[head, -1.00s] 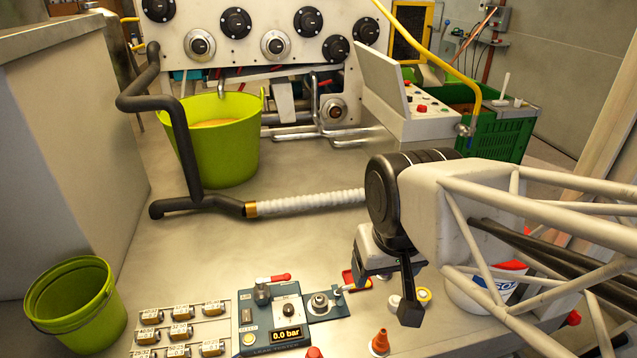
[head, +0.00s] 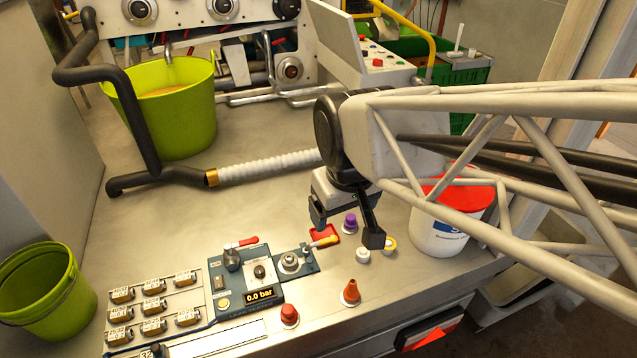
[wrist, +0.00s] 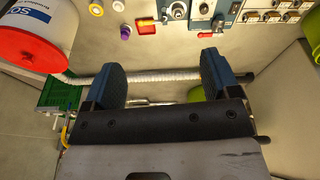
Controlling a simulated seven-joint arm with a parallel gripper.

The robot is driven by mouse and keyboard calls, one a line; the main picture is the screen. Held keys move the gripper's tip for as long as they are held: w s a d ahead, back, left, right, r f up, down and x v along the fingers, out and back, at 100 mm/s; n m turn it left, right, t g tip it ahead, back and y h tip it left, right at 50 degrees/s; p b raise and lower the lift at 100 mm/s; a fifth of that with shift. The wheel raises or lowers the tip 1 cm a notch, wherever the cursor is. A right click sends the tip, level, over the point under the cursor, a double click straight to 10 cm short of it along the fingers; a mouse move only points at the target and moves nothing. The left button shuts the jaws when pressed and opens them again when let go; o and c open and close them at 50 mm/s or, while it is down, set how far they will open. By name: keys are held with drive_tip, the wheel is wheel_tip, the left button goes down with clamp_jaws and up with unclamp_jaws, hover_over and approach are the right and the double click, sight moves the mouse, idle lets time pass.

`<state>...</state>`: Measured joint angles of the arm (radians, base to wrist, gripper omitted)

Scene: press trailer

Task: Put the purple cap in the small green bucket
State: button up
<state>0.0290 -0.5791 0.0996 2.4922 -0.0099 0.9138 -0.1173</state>
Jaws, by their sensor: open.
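The purple cap (head: 350,222) stands on the metal bench, right of the small red tray; it also shows near the top of the wrist view (wrist: 125,32). The small green bucket (head: 45,295) is at the left edge of the head view, left of the block rows. My gripper (head: 345,228) is open and empty. In the head view the cap shows between its two fingers. In the wrist view the fingers (wrist: 160,78) are wide apart, and the cap lies beyond them, not between them.
A red tray (head: 325,236), white cap (head: 362,254), yellow-rimmed cap (head: 389,244) and orange cone (head: 350,291) are near the cap. A red-lidded white tub (head: 440,232) stands right. A valve panel (head: 218,285) and block rows lie toward the small bucket. A larger green bucket (head: 190,125) stands behind.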

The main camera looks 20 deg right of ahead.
drive_tip(key=w+d+f+n, duration=0.2)
drive_tip(key=w, duration=0.3)
drive_tip(key=w+d+f+n, duration=0.2)
drive_tip(key=w+f+n, duration=0.1)
drive_tip(key=w, duration=0.3)
drive_tip(key=n+g, duration=0.2)
drive_tip(key=n, duration=1)
hover_over(351, 217)
drive_tip(key=f, duration=2.6)
drive_tip(key=shift+d+f, duration=0.2)
drive_tip(key=shift+f, duration=0.15)
drive_tip(key=shift+d+f, duration=0.1)
drive_tip(key=shift+f, duration=0.1)
drive_tip(key=shift+f, duration=0.1)
drive_tip(key=shift+f, duration=1.15)
drive_tip(key=shift+f, duration=0.1)
drive_tip(key=shift+w+a+f, duration=0.1)
drive_tip(key=shift+a+f, duration=0.05)
drive_tip(key=shift+f, duration=1.1)
drive_tip(key=shift+a+f, duration=0.15)
drive_tip(key=shift+f, duration=1.1)
